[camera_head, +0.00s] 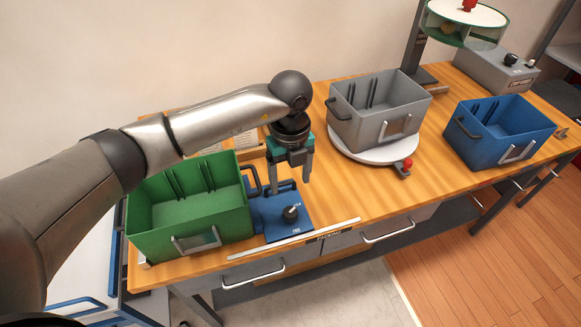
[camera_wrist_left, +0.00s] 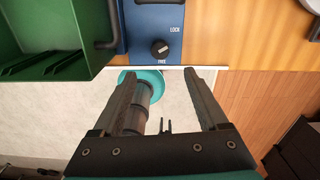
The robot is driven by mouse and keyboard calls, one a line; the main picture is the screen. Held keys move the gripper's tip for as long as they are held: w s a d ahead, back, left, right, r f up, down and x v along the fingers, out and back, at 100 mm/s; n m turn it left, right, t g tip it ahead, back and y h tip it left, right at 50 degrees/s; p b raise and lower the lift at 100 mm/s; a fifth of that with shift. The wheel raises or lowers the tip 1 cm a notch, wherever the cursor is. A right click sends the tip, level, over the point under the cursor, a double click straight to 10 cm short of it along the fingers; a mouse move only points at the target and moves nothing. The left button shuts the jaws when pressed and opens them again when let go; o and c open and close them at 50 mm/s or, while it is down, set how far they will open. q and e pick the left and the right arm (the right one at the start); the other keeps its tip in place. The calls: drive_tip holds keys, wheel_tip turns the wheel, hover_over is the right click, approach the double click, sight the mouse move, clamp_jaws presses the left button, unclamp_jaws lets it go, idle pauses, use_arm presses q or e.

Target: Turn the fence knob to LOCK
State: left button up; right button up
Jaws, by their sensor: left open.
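The fence knob (camera_head: 291,213) is a small black dial on a blue box (camera_head: 273,227) at the front of the bench, beside the green bin. In the left wrist view the knob (camera_wrist_left: 159,46) sits between the LOCK label, up and right of it, and the FREE label below it. A pale mark shows on the knob, but its direction is too small to read surely. My left gripper (camera_head: 292,178) is open and empty, pointing down above the bench behind the knob in the head view. Its fingers (camera_wrist_left: 161,82) are apart from the knob. My right gripper is not seen.
A green bin (camera_head: 190,228) with a dark handle stands left of the blue box. A grey bin (camera_head: 372,125) sits on a white turntable (camera_head: 345,147); a blue bin (camera_head: 500,150) is farther right. A pale strip (camera_head: 295,239) runs along the front edge. Bare wood lies between the box and turntable.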

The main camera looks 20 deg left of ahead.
use_arm(q)
drive_tip(key=shift+r, duration=1.45)
